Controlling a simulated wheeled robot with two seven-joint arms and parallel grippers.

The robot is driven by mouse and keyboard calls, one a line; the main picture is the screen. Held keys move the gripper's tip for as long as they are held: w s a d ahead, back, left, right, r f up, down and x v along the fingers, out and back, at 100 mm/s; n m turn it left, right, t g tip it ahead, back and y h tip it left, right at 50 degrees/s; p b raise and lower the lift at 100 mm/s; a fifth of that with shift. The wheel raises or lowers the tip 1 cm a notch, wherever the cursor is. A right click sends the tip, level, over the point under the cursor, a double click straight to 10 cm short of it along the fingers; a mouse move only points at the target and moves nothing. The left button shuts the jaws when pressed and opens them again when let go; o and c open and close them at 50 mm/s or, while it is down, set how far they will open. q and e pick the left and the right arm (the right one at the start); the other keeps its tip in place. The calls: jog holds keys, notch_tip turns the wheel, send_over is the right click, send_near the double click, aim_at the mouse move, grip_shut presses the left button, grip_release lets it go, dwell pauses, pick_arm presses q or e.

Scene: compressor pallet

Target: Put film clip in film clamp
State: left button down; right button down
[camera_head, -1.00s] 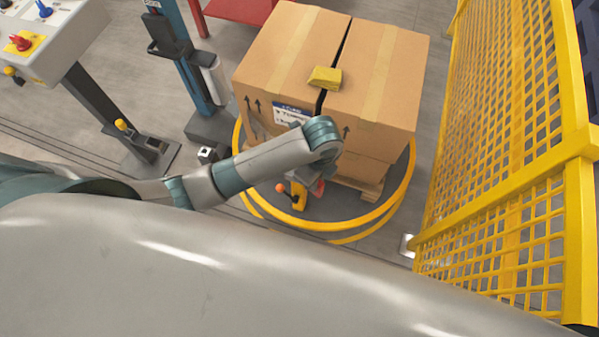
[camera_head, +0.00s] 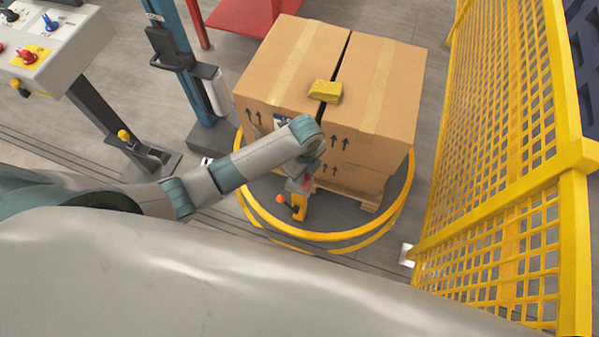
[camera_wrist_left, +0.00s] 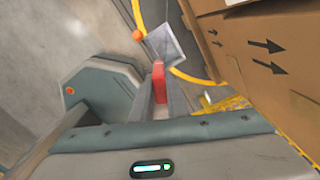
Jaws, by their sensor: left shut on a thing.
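My left gripper (camera_head: 304,180) hangs at the end of my arm, in front of the near box face and just above the turntable. In the left wrist view, its fingers (camera_wrist_left: 160,90) are shut on a red piece (camera_wrist_left: 158,76), which looks like the film clip. A pale grey square plate (camera_wrist_left: 168,45) shows just beyond it; I cannot tell whether they touch. The yellow upright (camera_head: 299,203) with an orange ball (camera_head: 280,199), seemingly the film clamp, stands below the gripper. The wrist view shows the ball (camera_wrist_left: 138,35) ahead. My right gripper is not in view.
Two tall cartons (camera_head: 378,75) stand on a pallet (camera_head: 366,200) inside a yellow ring (camera_head: 330,236). A yellow block (camera_head: 325,91) lies on top. A yellow mesh fence (camera_head: 500,160) closes the right side. A blue mast (camera_head: 178,55) and a control console (camera_head: 45,55) stand left.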

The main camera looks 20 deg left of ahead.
pick_arm(q)
jog(key=w+a+f, duration=0.2)
jog(key=shift+w+a+f, duration=0.1)
jog(key=shift+w+a, duration=0.05)
jog(key=shift+w, duration=0.25)
jog(key=shift+f+p, duration=0.6)
jog(key=shift+f, duration=1.4)
jog(key=shift+f, duration=0.2)
jog(key=c, duration=1.7)
grip_release()
jog(key=shift+c, duration=0.2)
jog(key=shift+r, duration=0.35)
notch_tip(320, 180, up, 12)
jog(key=b, duration=0.1)
